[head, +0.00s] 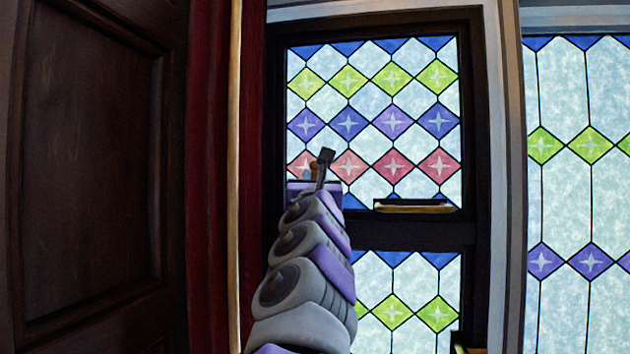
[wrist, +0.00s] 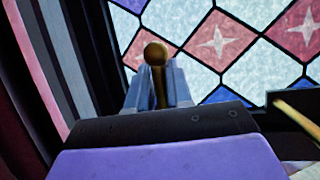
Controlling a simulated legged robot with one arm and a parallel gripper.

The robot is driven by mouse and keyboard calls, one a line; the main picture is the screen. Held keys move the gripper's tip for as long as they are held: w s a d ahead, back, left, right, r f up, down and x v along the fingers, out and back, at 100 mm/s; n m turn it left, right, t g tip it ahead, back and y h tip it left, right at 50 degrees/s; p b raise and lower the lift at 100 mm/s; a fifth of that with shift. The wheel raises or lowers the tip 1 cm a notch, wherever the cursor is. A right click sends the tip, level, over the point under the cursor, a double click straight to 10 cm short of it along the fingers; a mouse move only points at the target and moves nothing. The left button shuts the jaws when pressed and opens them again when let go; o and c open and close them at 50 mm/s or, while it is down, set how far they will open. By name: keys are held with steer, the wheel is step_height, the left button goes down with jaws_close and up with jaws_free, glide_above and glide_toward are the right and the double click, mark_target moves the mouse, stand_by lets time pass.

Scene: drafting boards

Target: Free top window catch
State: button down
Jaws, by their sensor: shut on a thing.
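The top window (head: 375,120) has a dark frame and leaded diamond panes in blue, green, purple and red. Its catch is a brass piece with a round knob (wrist: 156,52) and a thin stem, at the left side of the window in the wrist view. My gripper (wrist: 157,82) is shut on the stem, one grey finger on each side, with the knob showing above the fingers. In the head view my gripper (head: 319,172) is small at the lower left of the top window. The base of the catch is hidden behind my gripper.
A brass-edged bar (head: 412,206) lies along the bottom rail of the top window, right of my gripper. A lower window (head: 410,290) is below. A red curtain (head: 208,180) and dark wood panel (head: 90,180) stand close on the left. Another patterned window (head: 580,180) is on the right.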

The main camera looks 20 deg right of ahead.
steer(key=c, duration=1.4)
jaws_free()
steer(key=shift+w+f, duration=0.15)
steer(key=shift+f, duration=0.1)
steer(key=shift+w, duration=0.4)
steer(key=shift+s+a, duration=0.25)
steer(key=shift+s, duration=0.3)
steer(key=b+v, duration=0.4)
steer(key=v, duration=0.2)
steer(key=shift+a+f, duration=0.25)
steer(key=shift+f, duration=0.15)
steer(key=shift+d, duration=0.1)
